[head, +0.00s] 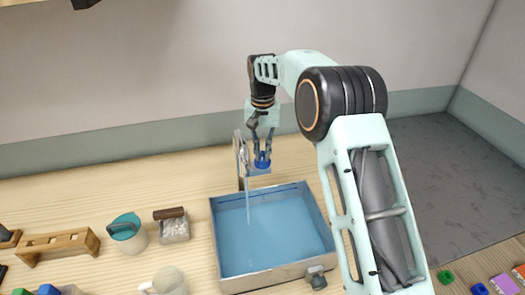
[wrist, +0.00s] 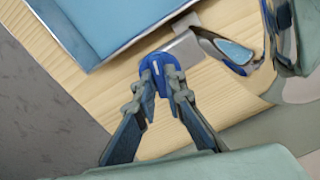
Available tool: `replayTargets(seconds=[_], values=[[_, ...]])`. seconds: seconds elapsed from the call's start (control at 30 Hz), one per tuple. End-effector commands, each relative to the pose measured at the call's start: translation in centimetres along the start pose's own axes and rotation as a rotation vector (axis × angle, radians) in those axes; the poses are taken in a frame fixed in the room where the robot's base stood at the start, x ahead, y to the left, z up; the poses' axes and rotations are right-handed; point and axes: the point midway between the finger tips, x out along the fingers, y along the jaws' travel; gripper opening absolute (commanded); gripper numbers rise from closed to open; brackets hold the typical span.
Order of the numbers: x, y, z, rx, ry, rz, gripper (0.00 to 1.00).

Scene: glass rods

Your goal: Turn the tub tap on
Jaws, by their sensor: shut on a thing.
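The tub tap (head: 242,165) is a grey metal post with a spout, standing at the back edge of the blue-lined tub (head: 222,232). A thin light-blue stream (head: 248,205) runs from the spout down into the tub. My gripper (head: 262,152) points down and is shut on the tap's blue knob (head: 262,163). In the wrist view the gripper (wrist: 158,92) has one finger on each side of the knob (wrist: 163,65), which bears a white mark. The metal spout (wrist: 190,48) also shows there, beside the knob.
A grey fitting (head: 317,278) sits on the tub's front wall. Left of the tub are a brush (head: 173,226), a teal-lidded jug (head: 128,234), a pale mug (head: 168,281) and a wooden rack (head: 58,242). Small coloured blocks (head: 480,288) lie at the right front.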

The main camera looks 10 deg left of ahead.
Motion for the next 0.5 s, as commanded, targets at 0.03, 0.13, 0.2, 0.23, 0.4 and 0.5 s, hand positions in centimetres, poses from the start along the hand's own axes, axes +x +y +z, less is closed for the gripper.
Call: replayTargets(seconds=[0.03,0.13,0.2,0.23,0.4,0.5], values=[[-0.18,0.0,-0.08,-0.037,0.003,-0.001,0.0],[-0.17,-0.02,-0.08,-0.112,0.003,-0.001,0.0],[-0.17,-0.04,-0.08,-0.159,0.003,-0.001,0.0],[-0.17,-0.04,-0.07,-0.175,0.003,-0.001,0.0],[-0.16,-0.02,-0.08,-0.254,0.003,-0.001,0.0],[-0.16,-0.02,-0.09,-0.285,0.003,0.0,0.0]])
